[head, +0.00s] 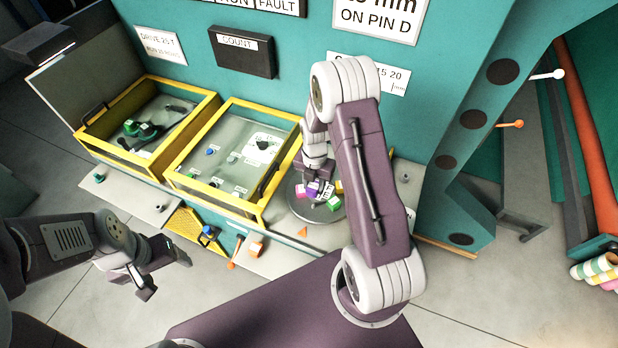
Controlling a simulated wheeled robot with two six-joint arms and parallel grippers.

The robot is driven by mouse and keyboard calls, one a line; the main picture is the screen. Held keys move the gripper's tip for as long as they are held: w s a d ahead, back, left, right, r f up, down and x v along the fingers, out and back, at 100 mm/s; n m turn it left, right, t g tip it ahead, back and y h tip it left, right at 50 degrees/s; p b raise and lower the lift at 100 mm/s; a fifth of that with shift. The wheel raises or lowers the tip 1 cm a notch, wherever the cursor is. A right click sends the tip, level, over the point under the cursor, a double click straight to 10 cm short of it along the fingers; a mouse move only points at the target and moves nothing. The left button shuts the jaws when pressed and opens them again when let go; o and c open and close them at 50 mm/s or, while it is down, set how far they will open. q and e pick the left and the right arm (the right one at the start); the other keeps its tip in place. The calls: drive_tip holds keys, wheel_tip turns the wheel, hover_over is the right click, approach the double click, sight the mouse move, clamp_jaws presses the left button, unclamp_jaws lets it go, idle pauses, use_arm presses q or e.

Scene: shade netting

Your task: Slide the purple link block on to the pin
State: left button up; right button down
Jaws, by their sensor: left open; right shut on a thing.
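The purple link block (312,188) is small and sits among other coloured blocks at the round dark tray (333,216). My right gripper (317,182) reaches down over this tray and is shut, with the purple block at its fingertips. The fingers and part of the block are hard to make out. My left gripper (165,272) is open and empty, low at the left, in front of the bench. I cannot single out the pin; several small posts stand in the right yellow-framed box (232,212).
Pink (302,190), green (334,203) and yellow (339,187) blocks crowd the tray. A second yellow-framed box (108,155) holds dark and green parts. A blue-topped item (209,232) and orange pieces (256,248) are at the bench front. A teal wall rises behind.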

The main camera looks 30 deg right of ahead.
sight(313, 204)
drive_tip(key=shift+s+a+r, duration=0.25)
drive_tip(key=shift+a+r, duration=0.1)
drive_tip(key=f+b, duration=0.2)
drive_tip(key=f, duration=0.1)
drive_tip(key=shift+w+d+f+b, duration=0.2)
drive_tip(key=shift+d+f+b, duration=0.1)
drive_tip(key=shift+d+b, duration=0.1)
drive_tip(key=shift+f+b, duration=0.3)
drive_tip(key=shift+f, duration=0.05)
drive_tip(key=shift+a, duration=0.1)
drive_tip(key=shift+a+r, duration=0.1)
drive_tip(key=shift+a, duration=0.05)
drive_tip(key=shift+f+b, duration=0.6)
drive_tip(key=shift+f, duration=0.25)
drive_tip(key=shift+f+b, duration=0.95)
drive_tip(key=shift+f, duration=0.3)
use_arm(q)
wheel_tip(313, 204, down, 6)
drive_tip(key=shift+a, duration=0.2)
